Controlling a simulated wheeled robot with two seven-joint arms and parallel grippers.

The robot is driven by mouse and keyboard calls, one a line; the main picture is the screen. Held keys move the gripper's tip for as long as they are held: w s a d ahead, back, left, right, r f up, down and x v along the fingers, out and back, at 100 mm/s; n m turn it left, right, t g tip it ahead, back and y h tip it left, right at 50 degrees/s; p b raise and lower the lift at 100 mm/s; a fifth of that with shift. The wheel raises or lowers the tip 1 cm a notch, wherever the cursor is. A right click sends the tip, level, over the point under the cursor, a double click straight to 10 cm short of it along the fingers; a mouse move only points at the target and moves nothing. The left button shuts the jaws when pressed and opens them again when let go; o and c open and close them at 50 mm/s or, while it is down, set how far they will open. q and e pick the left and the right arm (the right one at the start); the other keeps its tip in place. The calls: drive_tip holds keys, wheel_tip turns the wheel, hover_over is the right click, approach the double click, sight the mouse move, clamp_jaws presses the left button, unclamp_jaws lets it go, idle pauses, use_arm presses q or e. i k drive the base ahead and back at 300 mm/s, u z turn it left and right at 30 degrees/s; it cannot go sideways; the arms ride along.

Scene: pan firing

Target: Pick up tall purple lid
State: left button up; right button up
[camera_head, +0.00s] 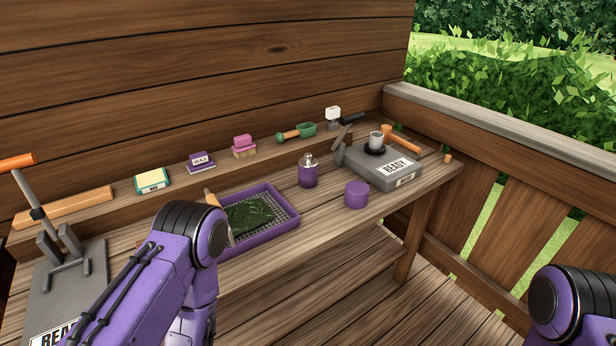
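A plain purple cylinder (356,195), which looks like the tall purple lid, stands upright near the front edge of the wooden workbench (330,222). A purple jar with a metallic top (308,172) stands behind it to the left, apart from it. My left arm comes in at the lower left, but its gripper is not visible. My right arm shows only as a joint at the lower right edge, and its gripper is out of view. Neither visible arm part touches the cylinder.
A purple tray (285,222) with green leaves lies left of the cylinder, a wood-handled tool at its left edge. A grey READY device (385,168) stands behind right. A grey press (65,265) stands far left. Small items line the back shelf. A wooden railing (500,130) bounds the right.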

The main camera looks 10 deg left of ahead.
sight(357, 194)
drive_tip(key=z, duration=1.7)
drive_tip(key=i, duration=1.9)
drive_tip(key=u, duration=2.15)
